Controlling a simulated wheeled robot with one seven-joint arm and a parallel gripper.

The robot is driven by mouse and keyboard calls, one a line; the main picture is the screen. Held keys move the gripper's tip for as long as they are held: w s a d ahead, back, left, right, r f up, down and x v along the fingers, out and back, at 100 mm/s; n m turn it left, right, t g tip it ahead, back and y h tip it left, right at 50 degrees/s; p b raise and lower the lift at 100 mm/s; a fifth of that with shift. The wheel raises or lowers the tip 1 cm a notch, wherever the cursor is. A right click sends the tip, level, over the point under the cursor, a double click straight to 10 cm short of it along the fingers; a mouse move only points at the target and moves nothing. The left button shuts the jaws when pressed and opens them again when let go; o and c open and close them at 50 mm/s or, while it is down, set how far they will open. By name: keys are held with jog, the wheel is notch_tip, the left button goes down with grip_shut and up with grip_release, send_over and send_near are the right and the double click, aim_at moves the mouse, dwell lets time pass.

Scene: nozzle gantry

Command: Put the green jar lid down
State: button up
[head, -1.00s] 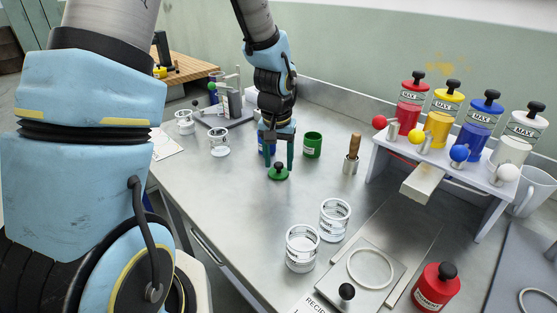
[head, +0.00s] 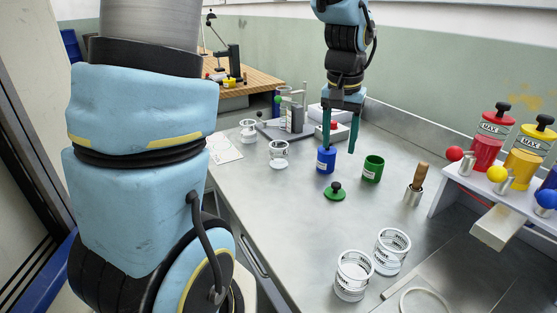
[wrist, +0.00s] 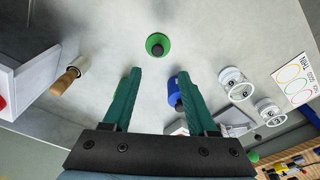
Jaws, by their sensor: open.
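The green jar lid (head: 335,192), a flat green disc with a dark knob, lies knob up on the metal bench in the head view. It also shows in the wrist view (wrist: 158,45), beyond my fingertips. My gripper (head: 339,142) is open and empty, raised above the bench behind the lid and apart from it. In the wrist view, my gripper (wrist: 160,85) shows its two teal fingers spread wide. The open green jar (head: 372,169) stands to the right of my gripper. A blue jar (head: 326,160) stands behind the lid, partly overlapped by a finger in the head view.
Clear glass jars stand at the left (head: 278,154) and front (head: 353,275) of the bench. A wooden-handled tool (head: 414,184) stands in a metal cup. A white rack (head: 467,191) with red and yellow dispensers is at right. Bench around the lid is clear.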

jog(key=s+a+f+n, duration=0.2)
jog(key=a, duration=0.9)
jog(key=s+a+f+n, duration=0.2)
jog(key=a+f, duration=0.1)
jog(key=a, duration=0.9)
jog(key=shift+s+n, duration=0.2)
jog(key=shift+n, duration=0.2)
